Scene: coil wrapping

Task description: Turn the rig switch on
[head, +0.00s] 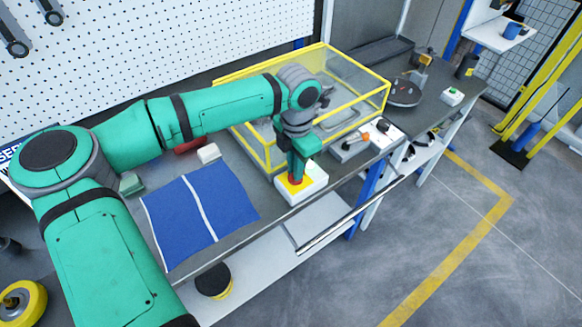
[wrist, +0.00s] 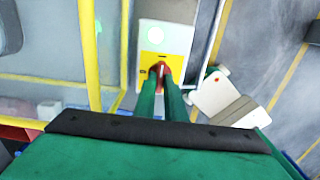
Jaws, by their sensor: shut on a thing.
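The rig switch is a white box (head: 313,187) with a yellow plate and a red handle, at the front edge of the bench. In the wrist view the white box (wrist: 177,38) shows its yellow plate (wrist: 147,62), a pale round lamp, and the red handle (wrist: 168,77). My gripper (head: 296,180) points down onto the box. In the wrist view the fingertips of my gripper (wrist: 161,70) are shut on the red handle, on either side of it. The fingers hide part of the handle, so its exact angle is hard to tell.
A yellow-framed clear enclosure (head: 268,147) stands right behind the switch box. A grey box with an orange lever (head: 350,147) is to its right. A blue mat (head: 178,219) with a white stripe lies left. Open floor (head: 460,260) is at front right.

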